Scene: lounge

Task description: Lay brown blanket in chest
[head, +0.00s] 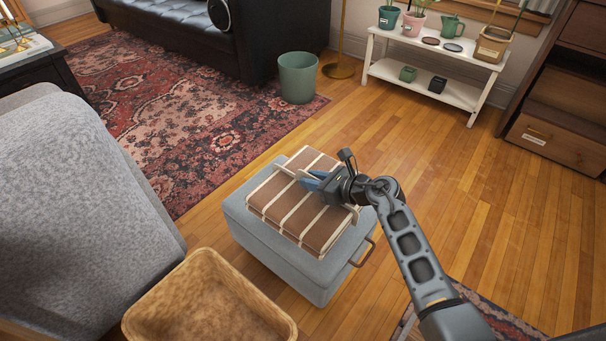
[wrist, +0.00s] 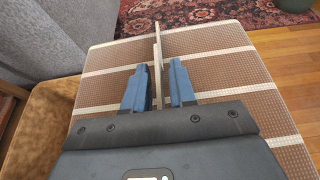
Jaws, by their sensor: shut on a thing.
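The brown blanket (head: 304,212) is folded into a flat block with cream stripes and rests on a grey upholstered box (head: 262,250) with a brown side handle. It fills much of the wrist view (wrist: 225,65). A thin cream ridge (wrist: 157,48) stands up across the blanket's top. My gripper (head: 308,180) is over the blanket, its blue fingers on either side of this ridge; in the wrist view my gripper (wrist: 158,76) is shut on it. Nothing in view is plainly an open chest; the grey box looks closed.
An empty-looking tan basket (head: 205,300) stands at the front left, beside a grey armchair (head: 75,180). A green bin (head: 298,78) stands on the red rug (head: 190,110). A white plant shelf (head: 420,80) and wooden drawers (head: 555,140) are behind. The floor at right is clear.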

